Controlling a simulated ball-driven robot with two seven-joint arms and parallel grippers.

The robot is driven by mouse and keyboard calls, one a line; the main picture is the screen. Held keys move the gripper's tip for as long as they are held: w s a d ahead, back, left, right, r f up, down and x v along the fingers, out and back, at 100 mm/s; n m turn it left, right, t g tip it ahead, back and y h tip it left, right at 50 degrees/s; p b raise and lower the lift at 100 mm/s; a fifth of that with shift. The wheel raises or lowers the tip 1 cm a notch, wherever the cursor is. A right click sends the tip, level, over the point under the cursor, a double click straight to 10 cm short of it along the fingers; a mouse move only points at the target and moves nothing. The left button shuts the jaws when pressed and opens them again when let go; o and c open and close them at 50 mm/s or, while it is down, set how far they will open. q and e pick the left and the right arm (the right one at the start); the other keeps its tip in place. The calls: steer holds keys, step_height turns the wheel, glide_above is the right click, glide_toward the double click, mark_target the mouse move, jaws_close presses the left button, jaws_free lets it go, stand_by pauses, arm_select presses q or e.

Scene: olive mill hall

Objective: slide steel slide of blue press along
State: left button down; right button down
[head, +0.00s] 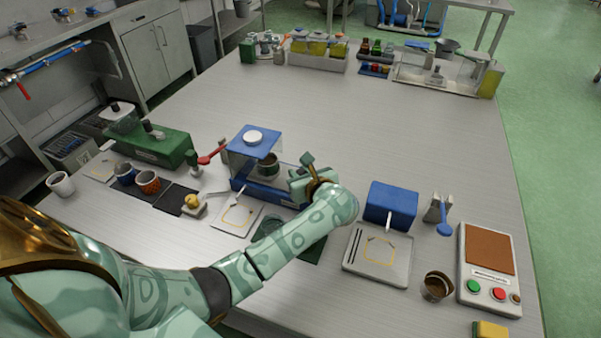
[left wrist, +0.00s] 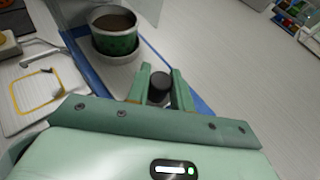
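The blue press (head: 254,150) stands at mid table, with a blue top, clear sides and a blue base. A green cup (head: 268,163) with dark contents stands inside it; the cup also shows in the left wrist view (left wrist: 115,32). My left gripper (head: 305,170) is at the right side of the press. In the left wrist view its two fingers (left wrist: 161,88) stand either side of a black knob (left wrist: 159,88), which fills the gap between them. The steel slide itself is not clearly distinguishable; my gripper and forearm hide part of that side. My right gripper is out of view.
A green machine (head: 150,147) stands left. The table's middle back is clear.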

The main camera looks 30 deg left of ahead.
mark_target(287, 177)
arm_select(q)
steer(key=shift+s+a, duration=0.25)
steer(key=shift+a, duration=0.65)
steer(key=shift+s+a, duration=0.2)
steer(key=shift+a, duration=0.7)
steer(key=c, duration=1.2)
jaws_free()
steer(key=shift+a, duration=0.15)
steer(key=shift+c, duration=0.2)
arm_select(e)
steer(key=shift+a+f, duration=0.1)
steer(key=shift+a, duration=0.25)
